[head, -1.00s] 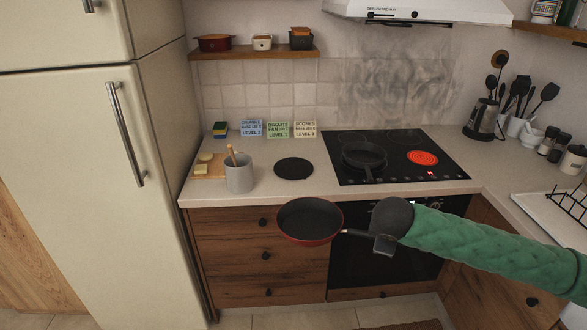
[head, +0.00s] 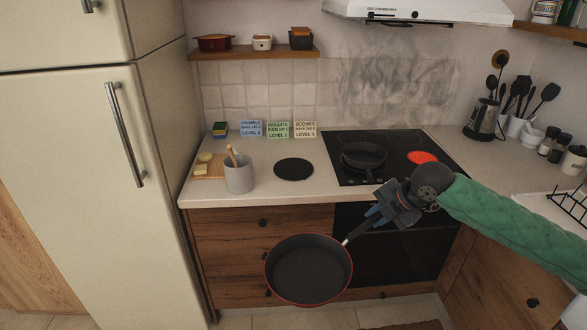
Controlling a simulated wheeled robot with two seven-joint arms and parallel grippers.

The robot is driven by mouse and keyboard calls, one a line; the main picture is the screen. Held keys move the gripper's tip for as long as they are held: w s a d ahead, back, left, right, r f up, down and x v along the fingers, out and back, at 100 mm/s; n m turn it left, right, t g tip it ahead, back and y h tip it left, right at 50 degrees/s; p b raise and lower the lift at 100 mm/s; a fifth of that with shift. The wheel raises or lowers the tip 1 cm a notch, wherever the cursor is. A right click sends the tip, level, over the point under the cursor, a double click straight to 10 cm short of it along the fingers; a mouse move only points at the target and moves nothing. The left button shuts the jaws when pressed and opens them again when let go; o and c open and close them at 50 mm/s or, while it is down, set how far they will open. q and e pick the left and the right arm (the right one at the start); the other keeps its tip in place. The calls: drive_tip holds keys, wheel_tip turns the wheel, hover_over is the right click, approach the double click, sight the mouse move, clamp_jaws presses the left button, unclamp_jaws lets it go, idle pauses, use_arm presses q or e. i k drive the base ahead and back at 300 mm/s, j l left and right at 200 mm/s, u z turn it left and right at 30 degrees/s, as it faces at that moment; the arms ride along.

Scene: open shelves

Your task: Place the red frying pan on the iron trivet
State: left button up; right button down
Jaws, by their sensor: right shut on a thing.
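The red frying pan (head: 309,270), with a dark inside and a red rim, hangs in the air in front of the wooden drawers. My right gripper (head: 376,218) is shut on its handle, to the upper right of the pan. The iron trivet (head: 293,169) looks like a flat black disc on the counter, left of the cooktop. Nothing lies on it. The pan appears below the trivet in the picture, apart from it. My left gripper is not in view.
A black pan (head: 364,158) stands on the cooktop (head: 400,143), beside a glowing red burner (head: 423,157). A grey crock (head: 239,175) with a wooden utensil stands left of the trivet. Small cards (head: 278,129) lean at the wall. The counter's front edge (head: 260,201) lies between pan and trivet.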

sight(293, 169)
drive_tip(key=i, duration=1.1)
drive_tip(key=i+l, duration=0.1)
drive_tip(key=i, duration=1.05)
drive_tip(key=j+u, duration=0.05)
